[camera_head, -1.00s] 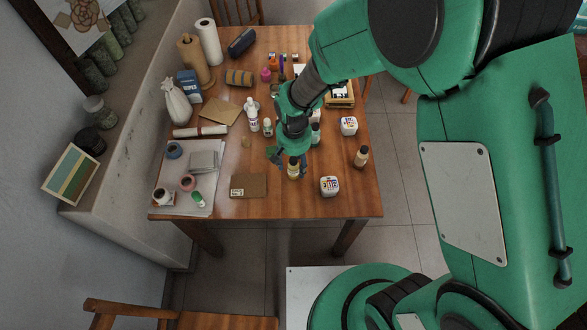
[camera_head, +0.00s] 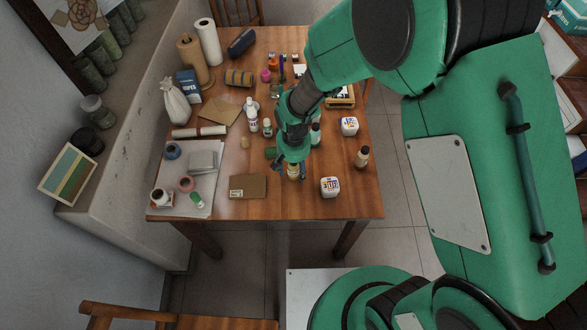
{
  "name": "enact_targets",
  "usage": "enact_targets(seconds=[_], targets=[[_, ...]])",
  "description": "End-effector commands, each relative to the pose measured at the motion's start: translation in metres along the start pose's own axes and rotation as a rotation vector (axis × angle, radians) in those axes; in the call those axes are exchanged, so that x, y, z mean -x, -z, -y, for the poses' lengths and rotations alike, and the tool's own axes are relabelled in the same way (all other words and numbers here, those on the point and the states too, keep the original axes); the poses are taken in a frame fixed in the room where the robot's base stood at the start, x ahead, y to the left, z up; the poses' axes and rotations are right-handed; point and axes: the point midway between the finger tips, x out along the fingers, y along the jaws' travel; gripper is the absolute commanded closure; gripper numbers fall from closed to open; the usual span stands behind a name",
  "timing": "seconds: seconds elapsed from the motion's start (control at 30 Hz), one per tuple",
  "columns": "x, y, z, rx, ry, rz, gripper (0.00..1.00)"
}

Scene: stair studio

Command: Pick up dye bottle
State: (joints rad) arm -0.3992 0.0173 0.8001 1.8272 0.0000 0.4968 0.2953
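Several small bottles stand on the wooden table; I cannot tell for sure which one is the dye bottle. A small yellowish bottle (camera_head: 293,173) stands upright directly under my gripper (camera_head: 291,170). The gripper points down with its fingers apart, one on each side of this bottle. Its upper part is hidden by the gripper, and I cannot tell if the fingers touch it. A brownish bottle with a dark cap (camera_head: 362,157) stands alone near the right edge. A white bottle (camera_head: 252,118) and a smaller pale bottle (camera_head: 267,127) stand left of my wrist.
A white lidded tub (camera_head: 330,187) stands right of the gripper, another (camera_head: 349,126) farther back. A brown cardboard piece (camera_head: 248,187) lies to the left. A green object (camera_head: 270,152) sits close left of the gripper. The table's front (camera_head: 280,212) is clear.

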Motion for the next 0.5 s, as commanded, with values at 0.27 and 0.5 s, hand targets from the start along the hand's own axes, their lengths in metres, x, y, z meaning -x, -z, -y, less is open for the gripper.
enact_targets(seconds=[0.27, 0.5], targets=[[-0.0001, -0.0001, -0.0001, 0.0, 0.0, 0.0, 0.98], [0.0003, 0.0, 0.0, 0.0, 0.0, 0.0, 0.98]])
